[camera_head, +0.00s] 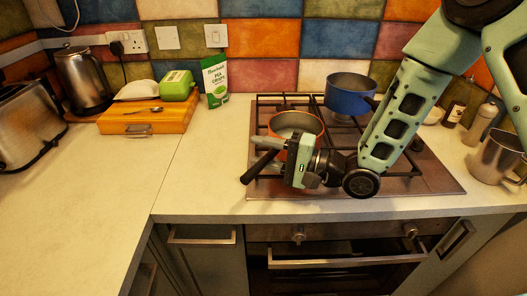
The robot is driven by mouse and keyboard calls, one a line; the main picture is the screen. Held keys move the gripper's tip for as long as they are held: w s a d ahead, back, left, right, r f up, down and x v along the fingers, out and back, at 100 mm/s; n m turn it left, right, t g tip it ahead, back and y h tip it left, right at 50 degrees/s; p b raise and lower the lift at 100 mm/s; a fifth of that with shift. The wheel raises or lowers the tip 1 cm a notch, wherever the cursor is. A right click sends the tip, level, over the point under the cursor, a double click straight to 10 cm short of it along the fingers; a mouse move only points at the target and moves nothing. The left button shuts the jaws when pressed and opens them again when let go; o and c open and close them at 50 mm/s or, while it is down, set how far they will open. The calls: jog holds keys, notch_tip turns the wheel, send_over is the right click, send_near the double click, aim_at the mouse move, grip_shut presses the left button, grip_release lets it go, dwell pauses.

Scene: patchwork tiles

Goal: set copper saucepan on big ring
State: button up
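The copper saucepan (312,121) is an orange-copper pan with a pale inside. It stands upright at the front left of the gas hob (435,180). A dark handle (256,170) slants down to the left from near it, over the hob's front left edge. My gripper (266,152) is at the pan's near side, next to the handle, with a grey finger pointing left. I cannot tell whether the fingers close on the handle. The burner under the pan is hidden. My arm covers much of the hob's right side, so I cannot make out the big ring.
A blue saucepan (348,95) stands at the back of the hob. A metal pot (494,158) and small bottles are on the right counter. A wooden box (150,118), green packet (215,82), kettle (82,78) and toaster (24,108) stand left.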

jog(key=shift+r, duration=0.35)
jog(key=b+v, duration=0.2)
jog(key=v, duration=1)
jog(key=f+n+h, duration=0.1)
jog(key=h, duration=0.1)
jog(key=w+a+f+n+h, duration=0.1)
jog(key=n+h, duration=0.1)
jog(key=a+f+n+h, duration=0.1)
jog(key=n+h, duration=0.1)
jog(key=shift+w+a+f+h, duration=0.15)
jog(key=shift+w+f+h, duration=0.05)
jog(key=shift+w+h, duration=0.1)
jog(key=shift+s+f+n+g+h, duration=0.15)
jog(key=shift+n+h, duration=0.15)
jog(key=shift+h, duration=0.15)
jog(key=shift+s+n+g+h, duration=0.15)
jog(key=shift+n+h, duration=0.15)
jog(key=shift+h, duration=0.15)
jog(key=s+d+r+n+g+h, duration=0.1)
jog(key=s+r+n+g+h, duration=0.1)
jog(key=s, duration=0.8)
jog(key=s+d+r+n+g+h, duration=0.2)
jog(key=s+n+g+h, duration=0.2)
jog(key=s, duration=0.6)
jog(key=shift+s+r+n+h, duration=0.4)
jog(key=shift+n+h, duration=0.2)
jog(key=shift+h, duration=0.3)
